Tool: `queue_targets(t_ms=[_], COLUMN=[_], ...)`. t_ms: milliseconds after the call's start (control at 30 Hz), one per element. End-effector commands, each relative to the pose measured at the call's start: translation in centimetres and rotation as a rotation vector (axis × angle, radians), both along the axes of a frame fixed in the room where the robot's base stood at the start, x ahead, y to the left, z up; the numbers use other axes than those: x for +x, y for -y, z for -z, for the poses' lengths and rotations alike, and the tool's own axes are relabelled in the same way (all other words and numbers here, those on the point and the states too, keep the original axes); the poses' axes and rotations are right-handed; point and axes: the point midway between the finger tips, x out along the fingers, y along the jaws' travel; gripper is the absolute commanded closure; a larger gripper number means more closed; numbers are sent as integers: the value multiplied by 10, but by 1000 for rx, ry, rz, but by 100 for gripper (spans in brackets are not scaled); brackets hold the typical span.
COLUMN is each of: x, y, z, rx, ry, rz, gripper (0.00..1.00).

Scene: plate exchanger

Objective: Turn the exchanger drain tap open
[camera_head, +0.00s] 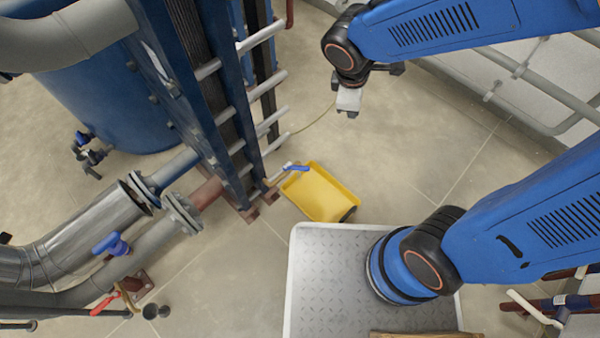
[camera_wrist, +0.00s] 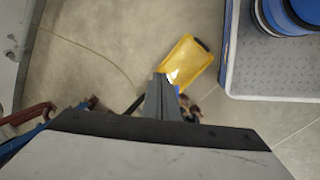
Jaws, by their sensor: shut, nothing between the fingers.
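The exchanger drain tap has a blue lever (camera_head: 296,168) and sits low at the foot of the plate exchanger (camera_head: 222,110), over the edge of a yellow tray (camera_head: 328,198). My gripper (camera_head: 350,112) is shut and empty, up and to the right of the tap in the head view, apart from it. In the wrist view my gripper's fingers (camera_wrist: 160,78) show together in front of the tray (camera_wrist: 195,62). A bit of the blue lever (camera_wrist: 178,88) shows just right of them; the rest of the tap is mostly hidden there.
A blue tank (camera_head: 100,85) with its own small valve (camera_head: 88,150) stands left. Pipes at lower left carry a blue-handled valve (camera_head: 112,243) and a red-handled one (camera_head: 104,303). Railings (camera_head: 550,90) run at upper right. Floor between tray and railings is clear.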

Motion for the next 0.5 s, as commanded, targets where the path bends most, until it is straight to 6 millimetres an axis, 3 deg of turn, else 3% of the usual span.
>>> queue_targets(t_ms=[100, 500], x=[-1, -25], y=[27, 103], z=[-20, -73], rx=[52, 221], ry=[27, 105], rz=[134, 567], gripper=[100, 100])
